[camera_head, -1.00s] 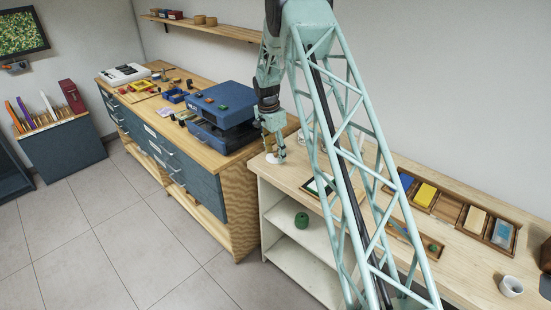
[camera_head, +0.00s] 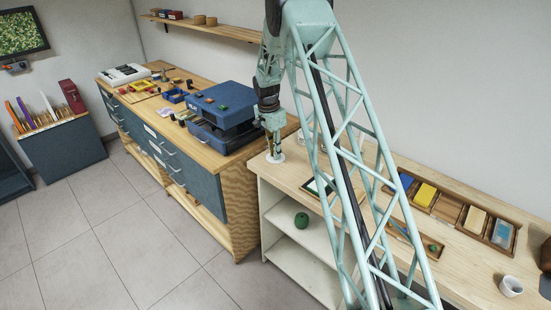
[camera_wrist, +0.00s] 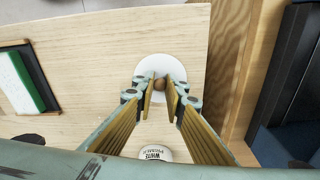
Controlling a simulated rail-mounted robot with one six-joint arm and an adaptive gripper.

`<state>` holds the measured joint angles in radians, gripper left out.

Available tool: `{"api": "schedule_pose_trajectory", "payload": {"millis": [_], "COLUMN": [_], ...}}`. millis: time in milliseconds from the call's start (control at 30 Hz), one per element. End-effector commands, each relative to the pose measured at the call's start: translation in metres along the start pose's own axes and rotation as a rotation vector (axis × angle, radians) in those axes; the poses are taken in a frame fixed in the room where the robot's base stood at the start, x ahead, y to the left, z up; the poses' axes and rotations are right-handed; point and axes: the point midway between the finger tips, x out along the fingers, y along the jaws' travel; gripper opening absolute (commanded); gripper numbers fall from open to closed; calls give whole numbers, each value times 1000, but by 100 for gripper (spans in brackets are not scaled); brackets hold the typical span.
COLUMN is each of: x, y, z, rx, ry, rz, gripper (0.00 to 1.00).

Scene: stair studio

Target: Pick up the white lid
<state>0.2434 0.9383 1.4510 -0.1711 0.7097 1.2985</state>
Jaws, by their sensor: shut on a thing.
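The white lid (camera_wrist: 163,70) is a round disc with a small brown knob in its middle. In the wrist view my gripper (camera_wrist: 160,86) is shut on that knob, one finger on each side. In the head view the lid (camera_head: 275,158) shows as a white disc under my gripper (camera_head: 274,149) at the left end of the light wooden bench top (camera_head: 290,177). It looks level and at or very near the surface; I cannot tell whether it touches. A white jar (camera_wrist: 155,153) with a "WHITE PRIMER" label is partly visible between my fingers, nearer the wrist.
A framed green-and-white item (camera_wrist: 28,80) lies on the bench beside the lid. A blue machine (camera_head: 222,110) stands on the neighbouring workbench to the left. A tray of coloured blocks (camera_head: 456,214) and a white cup (camera_head: 511,286) are farther right. Bare wood surrounds the lid.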

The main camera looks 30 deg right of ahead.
Motion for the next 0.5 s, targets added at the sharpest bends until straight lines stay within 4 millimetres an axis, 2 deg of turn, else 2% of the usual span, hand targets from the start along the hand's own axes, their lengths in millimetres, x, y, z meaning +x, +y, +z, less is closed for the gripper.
{"api": "schedule_pose_trajectory", "payload": {"millis": [267,500], "x": [3,-5], "y": [3,2], "z": [2,0], "rx": [0,0], "ry": [-3,-2], "rz": [6,4], "gripper": [3,3]}}
